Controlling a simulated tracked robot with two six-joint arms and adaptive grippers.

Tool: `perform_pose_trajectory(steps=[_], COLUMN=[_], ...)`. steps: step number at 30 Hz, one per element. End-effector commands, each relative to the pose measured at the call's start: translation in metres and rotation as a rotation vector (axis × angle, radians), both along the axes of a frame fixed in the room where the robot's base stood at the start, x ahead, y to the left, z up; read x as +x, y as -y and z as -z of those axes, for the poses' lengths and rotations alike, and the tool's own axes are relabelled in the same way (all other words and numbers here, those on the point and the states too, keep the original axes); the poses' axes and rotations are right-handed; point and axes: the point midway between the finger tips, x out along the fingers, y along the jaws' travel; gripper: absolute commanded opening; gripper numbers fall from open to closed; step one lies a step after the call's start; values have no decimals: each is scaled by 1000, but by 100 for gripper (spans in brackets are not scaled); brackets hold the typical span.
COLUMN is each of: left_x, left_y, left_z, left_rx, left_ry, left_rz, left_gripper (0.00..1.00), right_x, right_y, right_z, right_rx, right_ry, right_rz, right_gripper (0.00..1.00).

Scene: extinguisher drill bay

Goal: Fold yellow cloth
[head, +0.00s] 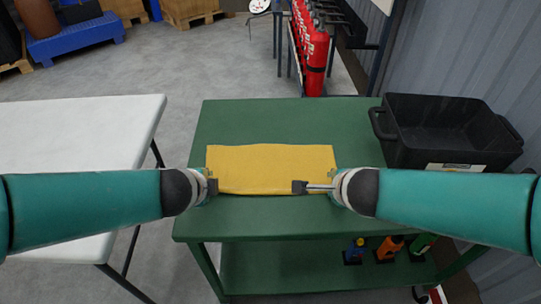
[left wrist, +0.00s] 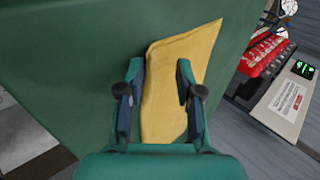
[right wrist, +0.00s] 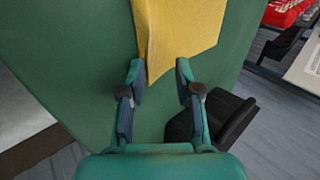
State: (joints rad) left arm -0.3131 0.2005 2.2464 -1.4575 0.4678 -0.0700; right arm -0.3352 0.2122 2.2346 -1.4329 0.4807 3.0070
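The yellow cloth (head: 270,168) lies as a wide, short rectangle on the green table (head: 285,120); I cannot tell how many layers it has. My left gripper (head: 209,187) is at its near left corner. In the left wrist view its fingers are apart, with the cloth (left wrist: 182,68) running between and beyond them. My right gripper (head: 318,187) is at the near right corner. In the right wrist view its fingers are apart, with the cloth's edge (right wrist: 178,32) reaching just between the tips. The grippers partly hide both near corners in the head view.
A black bin (head: 445,130) stands at the table's right, close to my right arm. A white table (head: 75,130) is on the left. Red extinguishers (head: 312,48) stand behind. Small bottles (head: 390,248) sit on the lower shelf. The green top behind the cloth is clear.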

Motion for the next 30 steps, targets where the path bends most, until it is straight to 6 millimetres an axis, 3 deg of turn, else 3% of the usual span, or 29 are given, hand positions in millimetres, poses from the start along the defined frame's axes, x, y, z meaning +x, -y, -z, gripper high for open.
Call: perform_pose_trajectory(steps=[11,17,30], left_x=[-1,-11,-54], left_y=[0,0,0], left_z=[-5,-31,-84], left_rx=[0,-2,-2], left_ry=[3,6,5], left_rz=[-2,-1,-1], left_gripper=[46,46,46], right_x=[-1,-11,-53], right_y=[0,-1,-1], right_z=[-5,-31,-84], right_rx=[1,4,2], right_ry=[3,6,4], right_rz=[0,0,-1], right_gripper=[46,46,46])
